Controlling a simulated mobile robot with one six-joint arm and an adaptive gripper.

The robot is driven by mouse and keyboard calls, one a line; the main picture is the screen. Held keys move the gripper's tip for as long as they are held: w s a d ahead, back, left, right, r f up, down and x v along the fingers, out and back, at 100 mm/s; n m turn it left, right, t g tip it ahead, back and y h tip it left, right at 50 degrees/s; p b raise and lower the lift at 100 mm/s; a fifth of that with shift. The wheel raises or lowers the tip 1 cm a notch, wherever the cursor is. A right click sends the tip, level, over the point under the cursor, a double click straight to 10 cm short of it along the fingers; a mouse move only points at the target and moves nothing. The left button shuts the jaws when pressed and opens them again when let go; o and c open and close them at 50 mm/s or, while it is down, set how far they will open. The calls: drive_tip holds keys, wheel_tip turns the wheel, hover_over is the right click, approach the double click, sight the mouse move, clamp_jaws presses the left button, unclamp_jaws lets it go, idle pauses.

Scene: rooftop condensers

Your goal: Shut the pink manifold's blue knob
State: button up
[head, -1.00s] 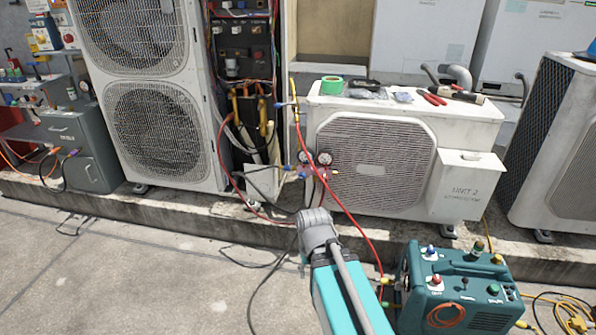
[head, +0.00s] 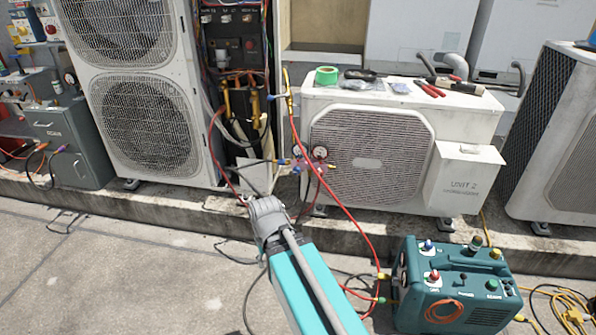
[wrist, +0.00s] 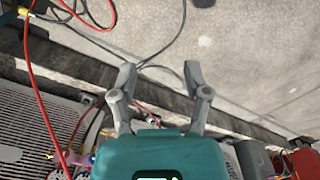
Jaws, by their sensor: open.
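The pink manifold (head: 314,166) hangs in front of the left end of the unit 2 condenser, with two round gauges above it. A blue knob (head: 282,162) shows at its left side. The manifold also shows at the lower left of the wrist view (wrist: 83,163), partly cut off by my gripper body. My gripper (wrist: 159,73) is open and empty, its fingers over the ledge and concrete floor, away from the manifold. In the head view my arm's end is below and left of the manifold, and the fingers are hidden.
Red hoses (head: 345,213) loop from the manifold to the teal recovery machine (head: 455,285) at right. The unit 2 condenser (head: 460,120) carries tools and tape on top. A tall double-fan unit (head: 150,120) stands left. Bare concrete (head: 120,270) lies at front left.

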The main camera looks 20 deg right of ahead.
drive_tip(key=shift+o, duration=0.7)
drive_tip(key=shift+w+d+f, duration=0.1)
drive_tip(key=shift+w+d, duration=0.05)
drive_tip(key=shift+w, duration=0.05)
drive_tip(key=m+t+h+b, duration=0.5)
drive_tip(key=t+h+b, duration=0.4)
drive_tip(key=t+b, duration=0.2)
approach(296, 171)
drive_tip(key=v, duration=0.3)
drive_tip(key=shift+d+r, duration=0.1)
drive_tip(key=shift+r, duration=0.25)
drive_tip(key=shift+w, duration=0.1)
drive_tip(key=b+x, duration=0.1)
drive_tip(key=x, duration=0.3)
drive_tip(key=b+x, duration=0.2)
drive_tip(key=x, duration=0.3)
drive_tip(key=b+x, duration=0.1)
drive_tip(key=x, duration=0.3)
drive_tip(key=shift+w+d+f+b, duration=0.1)
drive_tip(key=shift+w+f+b, duration=0.1)
drive_tip(key=shift+f+b, duration=0.25)
